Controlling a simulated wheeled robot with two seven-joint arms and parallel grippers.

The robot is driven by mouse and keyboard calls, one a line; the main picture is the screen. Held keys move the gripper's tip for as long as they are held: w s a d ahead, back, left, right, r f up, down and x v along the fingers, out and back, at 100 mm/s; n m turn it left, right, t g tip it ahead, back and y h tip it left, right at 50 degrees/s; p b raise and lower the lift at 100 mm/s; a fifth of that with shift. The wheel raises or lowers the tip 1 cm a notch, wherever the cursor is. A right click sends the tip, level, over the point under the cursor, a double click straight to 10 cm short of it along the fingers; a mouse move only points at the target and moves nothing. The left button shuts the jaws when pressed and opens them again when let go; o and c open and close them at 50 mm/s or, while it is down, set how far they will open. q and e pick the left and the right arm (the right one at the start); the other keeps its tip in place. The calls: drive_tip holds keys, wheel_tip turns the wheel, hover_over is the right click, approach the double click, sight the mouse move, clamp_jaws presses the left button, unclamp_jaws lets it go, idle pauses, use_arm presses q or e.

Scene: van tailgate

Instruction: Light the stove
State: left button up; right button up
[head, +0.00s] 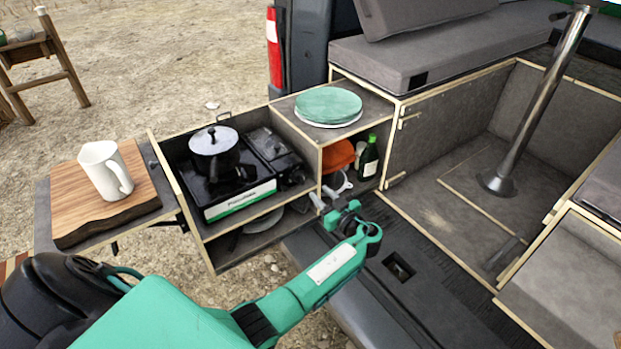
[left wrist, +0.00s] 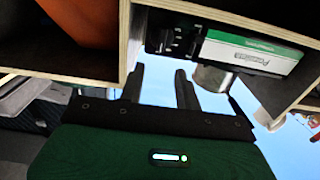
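The portable black stove (head: 241,199), with a green and white front label, sits in the pull-out drawer box at the van's rear. A dark pot with a lid (head: 214,150) stands on it. The stove's right part (head: 278,155) has a dark control area at its front; the knob's setting is too small to tell. My left gripper (head: 328,193) is in front of the shelf, right of the stove and apart from it. In the left wrist view, its fingers (left wrist: 160,88) are spread and empty, with the stove front (left wrist: 250,54) beyond them. My right gripper is not in view.
A white mug (head: 106,170) stands on a wooden board (head: 75,207) at the left. Green plates (head: 329,104) lie on the cabinet top. A dark bottle (head: 369,158) and an orange item (head: 338,156) sit in the cubby behind my gripper. A metal table post (head: 540,100) stands at right.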

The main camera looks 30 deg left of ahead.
sight(304, 178)
use_arm(q)
drive_tip(key=p+x, duration=0.1)
drive_tip(key=x, duration=0.5)
drive_tip(key=shift+a+r+p, duration=0.1)
drive_tip(key=shift+a+p, duration=0.15)
drive_tip(key=shift+p, duration=0.1)
drive_tip(key=shift+x, duration=0.8)
drive_tip(key=shift+c, duration=0.2)
clamp_jaws()
